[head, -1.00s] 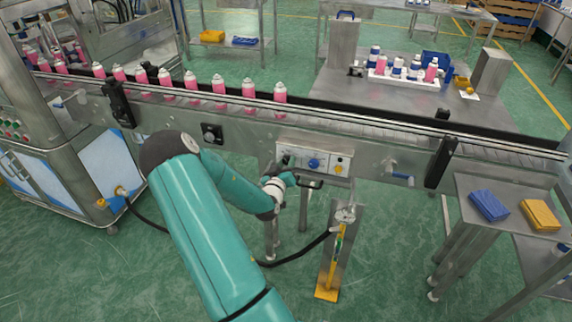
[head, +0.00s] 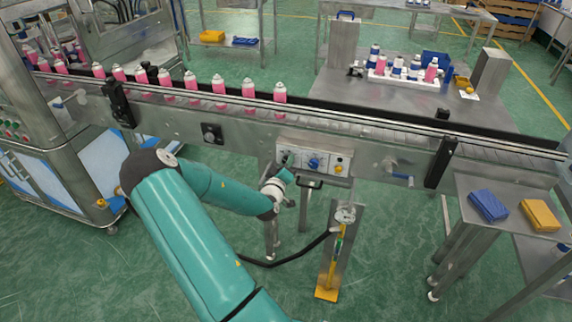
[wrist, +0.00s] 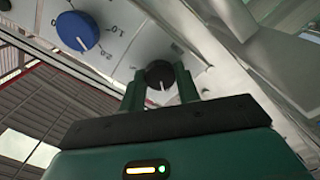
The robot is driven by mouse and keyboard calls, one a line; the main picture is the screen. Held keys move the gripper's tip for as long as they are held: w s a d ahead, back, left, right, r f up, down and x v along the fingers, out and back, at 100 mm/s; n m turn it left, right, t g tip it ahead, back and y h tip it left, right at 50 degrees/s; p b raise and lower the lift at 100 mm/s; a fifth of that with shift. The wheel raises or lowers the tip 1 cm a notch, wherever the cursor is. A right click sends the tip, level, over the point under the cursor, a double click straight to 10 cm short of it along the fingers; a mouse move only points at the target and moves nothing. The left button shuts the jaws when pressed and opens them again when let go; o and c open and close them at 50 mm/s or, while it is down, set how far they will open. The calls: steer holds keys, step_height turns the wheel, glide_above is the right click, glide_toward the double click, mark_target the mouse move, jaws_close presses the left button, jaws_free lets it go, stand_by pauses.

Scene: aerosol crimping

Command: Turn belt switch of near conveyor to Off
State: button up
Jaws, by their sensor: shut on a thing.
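The near conveyor (head: 250,130) runs across the head view. Its white control panel (head: 327,160) is on the side facing me, with a blue dial (head: 314,163) in the middle. A black belt switch knob with a white pointer line (wrist: 160,72) shows in the wrist view, beside the blue numbered dial (wrist: 77,31). My gripper (wrist: 160,85) has one finger on each side of the black knob and is shut on it. The pointer line runs roughly up and down in that view. In the head view my gripper (head: 286,174) is at the panel's left end.
Pink cans (head: 219,88) stand in a row on the belt. A black box (head: 212,133) is left of the panel, and a handle (head: 311,184) hangs below it. A stand with a yellow foot (head: 327,294) is just below right. A side table (head: 520,190) is at right.

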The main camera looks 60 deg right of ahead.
steer(key=o, duration=1)
steer(key=shift+a, duration=0.1)
steer(key=a, duration=0.4)
steer(key=s+a, duration=0.1)
steer(key=a, duration=0.4)
steer(key=s+a, duration=0.1)
steer(key=a, duration=0.3)
steer(key=shift+s+a, duration=0.1)
steer(key=shift+a, duration=0.15)
